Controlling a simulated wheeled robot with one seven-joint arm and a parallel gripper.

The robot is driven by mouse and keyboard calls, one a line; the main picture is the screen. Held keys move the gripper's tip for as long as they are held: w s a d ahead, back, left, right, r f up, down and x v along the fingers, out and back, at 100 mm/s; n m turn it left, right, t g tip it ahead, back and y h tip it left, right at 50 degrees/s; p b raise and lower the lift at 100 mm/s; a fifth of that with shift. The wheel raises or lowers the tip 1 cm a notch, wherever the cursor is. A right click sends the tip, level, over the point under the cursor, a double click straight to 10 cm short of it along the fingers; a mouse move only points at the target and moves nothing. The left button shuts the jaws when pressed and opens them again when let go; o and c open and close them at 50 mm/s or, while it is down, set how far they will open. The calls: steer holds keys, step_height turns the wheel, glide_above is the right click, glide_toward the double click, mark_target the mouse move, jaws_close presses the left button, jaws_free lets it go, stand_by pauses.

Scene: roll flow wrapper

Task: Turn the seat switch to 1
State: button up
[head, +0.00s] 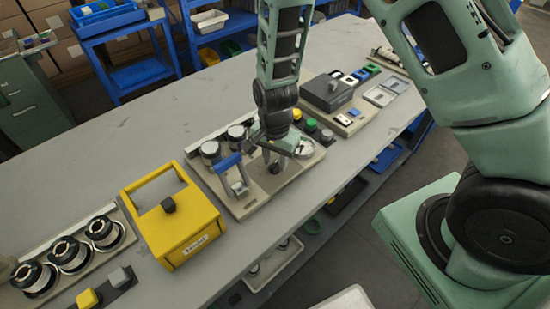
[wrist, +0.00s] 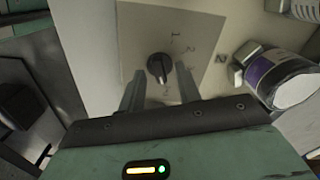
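The seat switch is a round dark knob (wrist: 159,67) on a square beige plate in the wrist view. Numerals are printed around it, with a 1 near the top; a light pointer mark faces the lower part of the picture. My gripper (wrist: 160,88) has its two grey fingers apart, one on each side below the knob, with nothing between the tips that I can see held. In the head view my gripper (head: 284,150) hangs over the beige fixture board (head: 262,203), and the knob cannot be made out clearly there.
A labelled jar (wrist: 270,75) lies close right of the plate in the wrist view. On the board, a blue-handled clamp (head: 229,162) and metal cylinders (head: 210,150) stand left of my gripper. A yellow box (head: 180,232) is further left, a dark grey box (head: 327,92) behind.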

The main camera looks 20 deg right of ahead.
jaws_close()
